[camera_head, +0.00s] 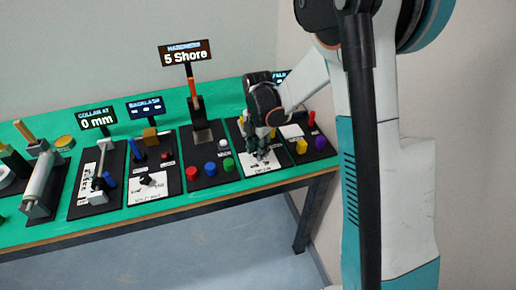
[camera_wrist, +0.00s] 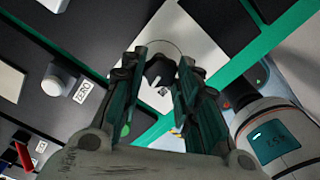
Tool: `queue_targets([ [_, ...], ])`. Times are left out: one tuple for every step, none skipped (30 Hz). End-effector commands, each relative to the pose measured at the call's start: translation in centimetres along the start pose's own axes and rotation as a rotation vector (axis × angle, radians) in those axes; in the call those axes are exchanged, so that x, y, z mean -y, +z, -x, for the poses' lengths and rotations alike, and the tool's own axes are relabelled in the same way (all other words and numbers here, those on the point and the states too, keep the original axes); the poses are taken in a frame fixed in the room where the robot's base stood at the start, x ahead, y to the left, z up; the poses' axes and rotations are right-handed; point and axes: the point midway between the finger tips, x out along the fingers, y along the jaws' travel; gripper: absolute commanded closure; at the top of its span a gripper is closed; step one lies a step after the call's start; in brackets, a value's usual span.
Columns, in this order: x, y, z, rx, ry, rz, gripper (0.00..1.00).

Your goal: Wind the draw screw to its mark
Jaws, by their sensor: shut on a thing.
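My gripper (camera_head: 260,153) reaches down over a black panel right of the hardness station. In the wrist view my gripper (camera_wrist: 160,70) has its fingers around a small dark knob (camera_wrist: 160,72) with a pale mark on it. The knob sits over a white card (camera_wrist: 198,38) with a thin curved line. The card (camera_head: 263,168) also shows in the head view, its lettering too small to read. The knob is mostly hidden there. I cannot tell whether this knob is the draw screw. The display behind my wrist is partly covered and its reading is hidden.
To the left are the hardness display (camera_head: 186,53) at 5 Shore, red, blue and green buttons, a backlash display (camera_head: 145,106), and a collar display (camera_head: 97,118) at 0 mm. A white button (camera_wrist: 60,80) labelled ZERO is nearby. Yellow and purple knobs (camera_head: 321,143) stand close right.

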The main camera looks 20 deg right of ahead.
Motion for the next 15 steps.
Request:
queue_targets([
  [-0.02, -0.02, -0.01, 0.000, 0.001, 0.045, 0.94],
  [-0.02, -0.02, -0.01, 0.000, 0.001, 0.073, 0.94],
  [-0.01, -0.02, -0.01, 0.000, 0.001, 0.111, 0.94],
  [-0.01, -0.02, -0.01, 0.000, 0.000, 0.140, 0.94],
  [-0.01, -0.02, -0.01, 0.000, 0.000, 0.168, 0.94],
  [-0.01, -0.02, -0.01, 0.000, 0.001, 0.206, 0.94],
  [-0.01, -0.02, -0.01, 0.000, 0.001, 0.235, 0.94],
  [0.00, -0.02, -0.01, 0.000, 0.000, 0.263, 0.94],
  [0.00, -0.02, -0.01, 0.000, 0.000, 0.301, 0.94],
  [0.00, -0.02, -0.01, 0.000, 0.000, 0.330, 0.94],
  [0.00, -0.01, -0.01, 0.000, 0.000, 0.358, 0.94],
  [0.01, -0.02, -0.01, 0.000, 0.000, 0.396, 0.94],
  [0.01, -0.01, -0.01, 0.000, 0.000, 0.424, 0.94],
  [0.01, -0.01, -0.02, 0.000, 0.000, 0.451, 0.94],
  [0.01, -0.01, -0.02, 0.000, 0.000, 0.488, 0.94],
])
